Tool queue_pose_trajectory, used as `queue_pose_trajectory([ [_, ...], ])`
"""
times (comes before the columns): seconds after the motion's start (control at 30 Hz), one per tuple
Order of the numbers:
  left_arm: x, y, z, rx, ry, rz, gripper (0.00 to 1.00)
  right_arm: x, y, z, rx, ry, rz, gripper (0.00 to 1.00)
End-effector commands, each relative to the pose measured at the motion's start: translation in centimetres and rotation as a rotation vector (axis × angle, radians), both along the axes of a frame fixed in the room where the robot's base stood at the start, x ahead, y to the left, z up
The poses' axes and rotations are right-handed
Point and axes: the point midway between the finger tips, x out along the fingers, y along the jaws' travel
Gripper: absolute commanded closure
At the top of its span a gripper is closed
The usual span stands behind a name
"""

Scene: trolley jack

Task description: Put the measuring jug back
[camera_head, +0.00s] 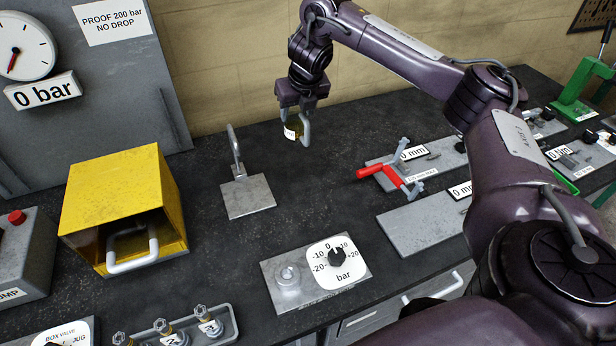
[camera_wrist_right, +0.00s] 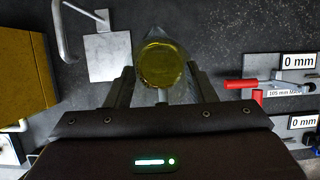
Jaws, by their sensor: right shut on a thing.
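The measuring jug (camera_head: 291,128) is a small clear vessel with yellow liquid, a white label and a grey handle. My right gripper (camera_head: 299,106) is shut on it and holds it upright above the bench, near the back wall. In the right wrist view the jug (camera_wrist_right: 161,66) sits between the fingers of the right gripper (camera_wrist_right: 160,88), and its round yellow inside shows from above. My left gripper is not in view.
A grey plate (camera_head: 248,197) with a hooked pipe stands left of the jug. A yellow box (camera_head: 115,195) with a white handle is further left. A red-handled clamp (camera_head: 383,175) lies right. Bare bench (camera_head: 300,205) lies in the middle.

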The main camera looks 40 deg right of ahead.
Motion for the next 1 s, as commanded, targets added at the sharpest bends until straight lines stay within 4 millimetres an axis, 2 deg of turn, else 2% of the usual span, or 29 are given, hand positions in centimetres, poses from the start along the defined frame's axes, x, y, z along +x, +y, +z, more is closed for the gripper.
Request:
queue_pose_trajectory([
  [0.3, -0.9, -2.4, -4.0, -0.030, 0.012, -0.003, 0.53, -0.1, 0.2, -7.8, 0.005, 0.008, -0.013, 0.80],
  [0.5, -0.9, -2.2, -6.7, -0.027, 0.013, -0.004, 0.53, -0.1, 0.1, -12.7, 0.005, 0.008, -0.013, 0.80],
  [0.6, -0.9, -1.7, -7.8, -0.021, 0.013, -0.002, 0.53, 0.0, 0.1, -14.6, 0.005, 0.005, -0.012, 0.80],
  [1.0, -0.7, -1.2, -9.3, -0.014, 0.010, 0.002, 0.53, 0.0, 0.0, -17.6, 0.002, 0.006, -0.012, 0.80],
])
